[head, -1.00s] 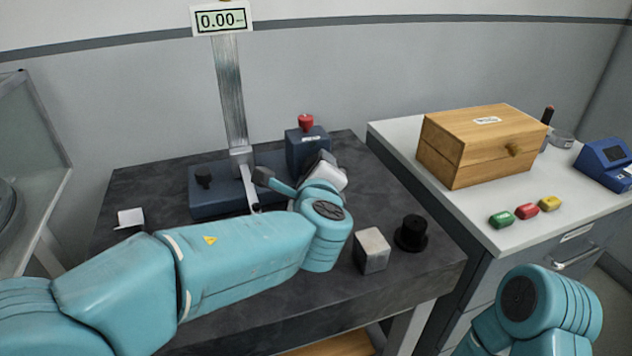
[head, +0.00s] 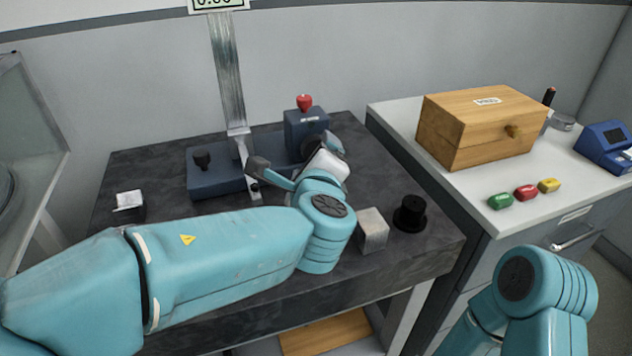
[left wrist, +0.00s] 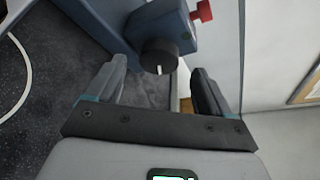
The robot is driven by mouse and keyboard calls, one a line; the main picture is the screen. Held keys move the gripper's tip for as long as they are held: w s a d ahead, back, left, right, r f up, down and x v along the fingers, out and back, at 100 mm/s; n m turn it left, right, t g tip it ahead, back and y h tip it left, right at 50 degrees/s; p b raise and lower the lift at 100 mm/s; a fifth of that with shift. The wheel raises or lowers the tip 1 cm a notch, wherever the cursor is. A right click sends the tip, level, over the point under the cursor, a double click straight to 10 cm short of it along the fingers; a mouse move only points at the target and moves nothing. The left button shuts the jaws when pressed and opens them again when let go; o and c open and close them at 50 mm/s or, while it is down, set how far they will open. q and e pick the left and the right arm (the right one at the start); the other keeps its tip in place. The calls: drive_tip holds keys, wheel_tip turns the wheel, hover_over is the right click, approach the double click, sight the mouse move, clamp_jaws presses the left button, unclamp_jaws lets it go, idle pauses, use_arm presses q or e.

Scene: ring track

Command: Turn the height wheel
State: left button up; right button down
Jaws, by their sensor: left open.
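The height wheel, a black knob with a white mark (left wrist: 158,57), sits on the blue height gauge. It shows in the left wrist view ahead of my left gripper (left wrist: 158,82), roughly centred between the two spread fingers. The fingers look open and empty, with no contact visible. In the head view my left gripper (head: 292,160) is beside the gauge's blue base (head: 215,180) and block, and hides part of the wheel. The gauge's metal column (head: 227,85) rises to a display (head: 218,4) cut off at the top edge. My right gripper is out of view; only its arm shows.
A red knob (head: 304,102) tops the gauge's block. A grey metal cube (head: 372,230) and a black stepped cylinder (head: 410,214) stand on the dark table near my left wrist. A wooden box (head: 480,130) and coloured pieces (head: 525,193) are on the right counter.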

use_arm(q)
drive_tip(key=v, duration=1.2)
drive_tip(key=shift+s, duration=0.25)
